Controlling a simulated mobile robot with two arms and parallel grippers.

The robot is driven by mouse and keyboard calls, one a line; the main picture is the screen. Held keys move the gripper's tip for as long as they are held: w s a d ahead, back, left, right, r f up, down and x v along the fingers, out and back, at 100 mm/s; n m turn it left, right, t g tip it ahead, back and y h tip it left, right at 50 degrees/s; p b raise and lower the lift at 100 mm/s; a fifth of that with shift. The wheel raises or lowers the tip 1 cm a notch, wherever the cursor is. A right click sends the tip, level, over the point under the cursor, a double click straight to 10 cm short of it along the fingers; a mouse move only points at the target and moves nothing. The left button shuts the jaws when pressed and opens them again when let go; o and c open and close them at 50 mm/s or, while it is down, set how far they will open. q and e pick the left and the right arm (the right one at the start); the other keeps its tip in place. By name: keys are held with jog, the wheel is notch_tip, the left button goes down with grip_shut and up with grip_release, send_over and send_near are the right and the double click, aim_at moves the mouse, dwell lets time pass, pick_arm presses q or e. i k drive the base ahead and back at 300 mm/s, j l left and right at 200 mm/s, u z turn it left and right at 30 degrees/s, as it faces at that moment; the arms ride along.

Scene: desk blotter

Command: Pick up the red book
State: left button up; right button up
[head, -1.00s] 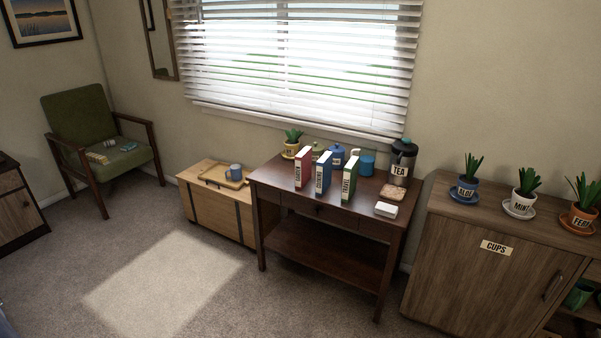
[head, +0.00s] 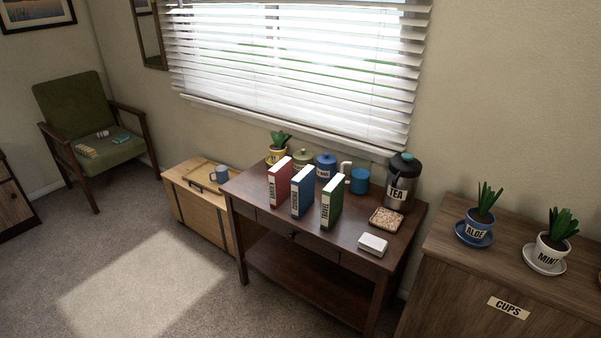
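The red book (head: 281,182) stands upright on the dark wooden side table (head: 355,252), near its left front. It is the leftmost of three upright books, with its labelled spine facing me. The blue book (head: 304,191) stands just to its right, with a gap between them. Neither of my grippers shows in the head view.
The green book (head: 332,201) stands right of the blue one. Behind are a potted plant (head: 278,148), lidded jars, a blue mug (head: 359,181) and a tea flask (head: 401,183). A coaster (head: 387,219) and white box (head: 373,244) lie at right. Carpet in front is clear.

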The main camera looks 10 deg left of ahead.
aim_at(280, 175)
jog(key=i+j+z, duration=0.1)
jog(key=i+j, duration=0.25)
jog(key=i, duration=0.15)
jog(key=i+j+z, duration=0.1)
jog(key=i+j, duration=0.25)
jog(key=i, duration=0.2)
